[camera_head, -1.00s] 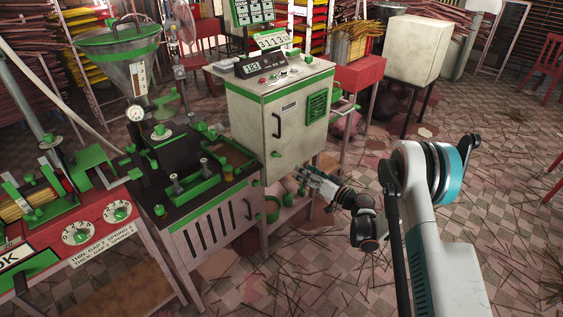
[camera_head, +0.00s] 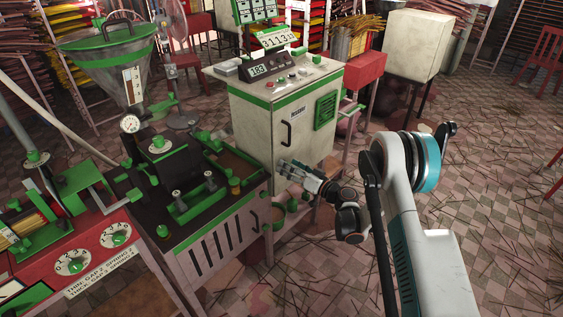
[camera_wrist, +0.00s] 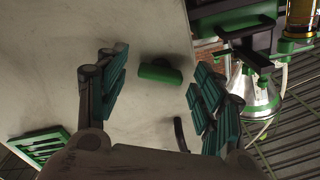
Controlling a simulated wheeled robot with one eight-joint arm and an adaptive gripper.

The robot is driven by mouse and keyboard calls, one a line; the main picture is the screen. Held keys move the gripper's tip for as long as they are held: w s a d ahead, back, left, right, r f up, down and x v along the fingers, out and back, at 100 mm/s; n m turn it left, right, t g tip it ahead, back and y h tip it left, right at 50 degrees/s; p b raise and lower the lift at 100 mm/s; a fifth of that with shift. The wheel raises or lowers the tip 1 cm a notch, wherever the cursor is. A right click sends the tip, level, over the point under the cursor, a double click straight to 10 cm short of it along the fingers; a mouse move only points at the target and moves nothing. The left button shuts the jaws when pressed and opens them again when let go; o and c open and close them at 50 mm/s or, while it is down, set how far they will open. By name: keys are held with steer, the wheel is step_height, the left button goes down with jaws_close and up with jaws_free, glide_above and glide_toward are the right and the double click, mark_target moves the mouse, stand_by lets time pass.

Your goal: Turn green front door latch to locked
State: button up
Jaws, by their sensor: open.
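The green latch (camera_wrist: 160,71) is a short rounded bar on the front door (camera_wrist: 150,115) of the pale cabinet. In the wrist view it lies nearly crosswise, tilted slightly. My gripper (camera_wrist: 157,73) is open, one teal-padded finger on each side of the latch, with gaps visible on both sides. Nothing is held. In the head view my gripper (camera_head: 289,167) is at the lower part of the cabinet door (camera_head: 300,137) and largely hides the latch. I cannot tell how far the fingertips are from the door.
A black door handle (camera_head: 286,133) is above my gripper in the head view, and a green vent (camera_head: 325,111) is right of it. A dark extruder table (camera_head: 215,218) stands close on the left. A red stand (camera_head: 364,71) is behind. The floor at right is open.

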steer(key=shift+w+a, duration=0.2)
steer(key=shift+a, duration=0.1)
steer(key=c, duration=1)
steer(key=shift+c, duration=0.4)
